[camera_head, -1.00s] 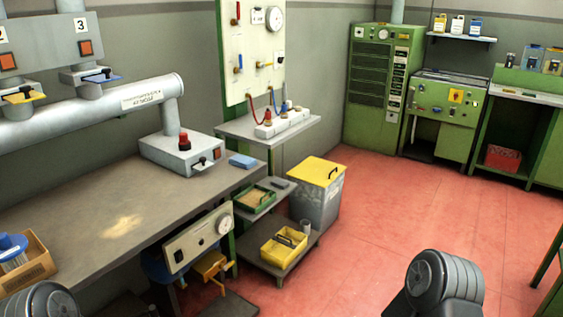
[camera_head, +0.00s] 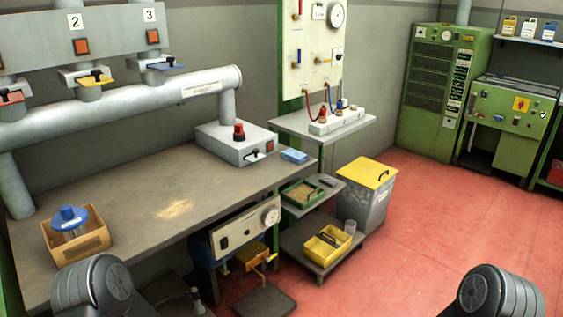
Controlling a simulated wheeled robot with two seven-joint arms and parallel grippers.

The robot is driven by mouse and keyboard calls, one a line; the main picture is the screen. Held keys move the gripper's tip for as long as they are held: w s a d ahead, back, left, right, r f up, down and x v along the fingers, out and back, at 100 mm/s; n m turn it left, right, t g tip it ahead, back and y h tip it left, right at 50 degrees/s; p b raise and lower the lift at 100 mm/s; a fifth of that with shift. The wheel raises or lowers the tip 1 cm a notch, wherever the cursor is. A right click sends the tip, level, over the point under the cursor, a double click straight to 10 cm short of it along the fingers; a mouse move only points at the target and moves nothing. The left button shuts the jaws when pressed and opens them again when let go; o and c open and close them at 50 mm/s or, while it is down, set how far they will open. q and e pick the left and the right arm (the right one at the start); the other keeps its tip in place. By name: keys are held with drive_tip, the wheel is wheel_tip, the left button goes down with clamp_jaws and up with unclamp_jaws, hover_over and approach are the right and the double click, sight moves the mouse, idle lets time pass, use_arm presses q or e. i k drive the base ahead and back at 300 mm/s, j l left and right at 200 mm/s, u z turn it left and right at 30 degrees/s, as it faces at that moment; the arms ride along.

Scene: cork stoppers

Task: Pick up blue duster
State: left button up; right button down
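The blue duster (camera_head: 294,156) looks like a small flat blue block. It lies on the grey workbench (camera_head: 130,201) at its right end, just right of the grey box with the red knob. Nothing covers it. Dark rounded parts of my two arms show at the bottom left and bottom right of the head view, well short of the duster. Neither gripper's fingers are in view.
A cardboard box (camera_head: 92,240) with a blue-topped item stands on the bench's left. The grey control box (camera_head: 236,146) is beside the duster. Right of the bench are a shelf cart with a yellow tray (camera_head: 326,246) and a yellow-lidded bin (camera_head: 367,172). Red floor is clear at right.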

sight(293, 156)
drive_tip(key=i+l, duration=0.35)
drive_tip(key=i+l+u, duration=0.1)
drive_tip(key=i+l, duration=0.65)
drive_tip(key=l, duration=0.15)
drive_tip(key=i+l+u, duration=0.15)
drive_tip(key=i+l, duration=0.55)
drive_tip(key=l, duration=0.25)
drive_tip(key=i+l+u, duration=0.1)
drive_tip(key=i+l, duration=0.25)
drive_tip(key=l, duration=0.15)
